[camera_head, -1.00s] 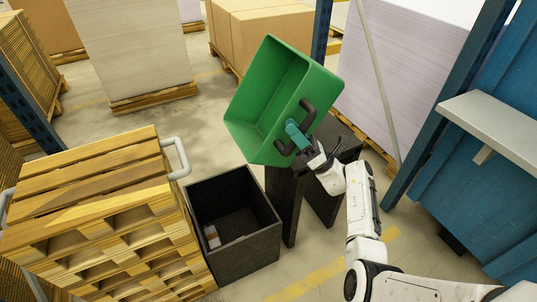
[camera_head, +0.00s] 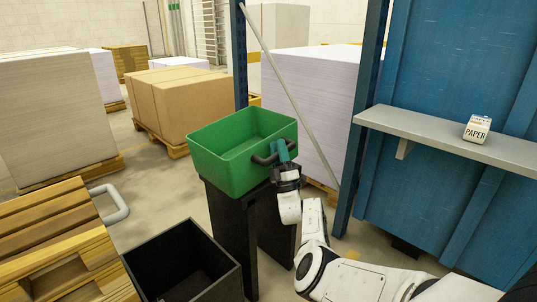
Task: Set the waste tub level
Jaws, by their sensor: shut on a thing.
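The green waste tub (camera_head: 222,163) is upright and looks about level, its open top facing up and its inside empty where I can see it. It sits over the black stand (camera_head: 229,222); I cannot tell whether its base touches the stand's top. A dark handle (camera_head: 262,160) is on the tub's near right side. My gripper (camera_head: 279,153), with teal fingers, is shut on that handle. My gripper and wrist hide part of the tub's right side.
A black open bin (camera_head: 190,254) stands in front of the stand, with wooden pallets (camera_head: 50,235) to its left. A grey shelf (camera_head: 445,138) on the blue wall holds a small box marked PAPER (camera_head: 477,128). Wrapped cartons (camera_head: 195,100) stand behind.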

